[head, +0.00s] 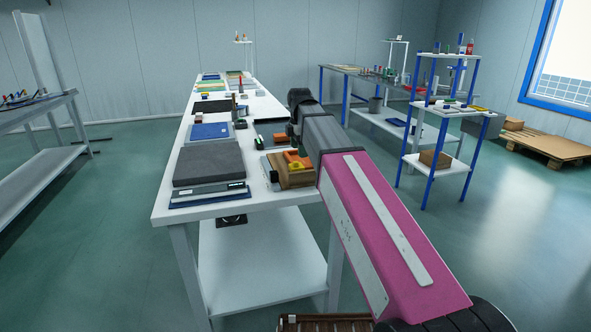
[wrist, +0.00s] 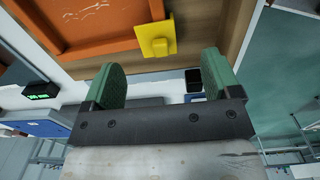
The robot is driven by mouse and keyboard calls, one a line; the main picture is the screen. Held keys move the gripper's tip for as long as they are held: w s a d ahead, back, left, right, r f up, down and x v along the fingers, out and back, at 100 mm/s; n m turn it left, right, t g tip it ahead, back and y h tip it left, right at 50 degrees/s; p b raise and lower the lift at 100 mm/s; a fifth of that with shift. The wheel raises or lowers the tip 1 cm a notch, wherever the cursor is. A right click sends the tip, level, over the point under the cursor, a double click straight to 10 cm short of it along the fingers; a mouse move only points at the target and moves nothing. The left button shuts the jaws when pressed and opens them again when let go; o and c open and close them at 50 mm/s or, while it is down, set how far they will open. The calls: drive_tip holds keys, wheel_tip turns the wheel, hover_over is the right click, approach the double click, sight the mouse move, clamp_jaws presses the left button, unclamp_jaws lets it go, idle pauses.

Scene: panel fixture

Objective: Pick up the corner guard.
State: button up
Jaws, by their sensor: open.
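A small yellow angled piece (wrist: 157,38), which looks like the corner guard, sits at the corner of an orange panel (wrist: 100,22) on a wooden board (wrist: 205,25). In the head view the yellow piece (head: 296,167) shows on the near right part of the white table, beside the orange panel (head: 292,155). My gripper (wrist: 162,75) is open, its two green-padded fingers apart with nothing between them. The yellow piece lies just beyond the fingertips, roughly centred between them and not touched. In the head view my arm hides the fingers.
The long white table (head: 185,204) holds a dark grey slab (head: 209,163), a blue mat (head: 210,131) and a flat device with a small display (head: 235,187) left of the board. A blue-legged shelf (head: 432,150) stands to the right, with open floor between.

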drive_tip(key=shift+w+a+f, duration=0.1)
drive_tip(key=shift+a+f, duration=0.1)
drive_tip(key=shift+f, duration=1.25)
drive_tip(key=shift+w+a+f, duration=0.1)
drive_tip(key=shift+a+f, duration=0.05)
drive_tip(key=shift+f, duration=1.25)
drive_tip(key=c, duration=1.1)
drive_tip(key=shift+r, duration=0.15)
drive_tip(key=shift+r, duration=0.55)
wheel_tip(320, 180, up, 2)
drive_tip(key=shift+r, duration=0.2)
drive_tip(key=s+a+r, duration=0.4)
drive_tip(key=a+r, duration=0.3)
drive_tip(key=a, duration=0.3)
drive_tip(key=w+d+f, duration=0.1)
drive_tip(key=d, duration=0.2)
drive_tip(key=w+d+f, duration=0.1)
drive_tip(key=d, duration=0.3)
drive_tip(key=w+d+f, duration=0.1)
drive_tip(key=w+d, duration=0.1)
drive_tip(key=d, duration=0.1)
drive_tip(key=shift+w+d+f, duration=0.1)
drive_tip(key=shift+d+f, duration=0.2)
drive_tip(key=shift+f, duration=0.1)
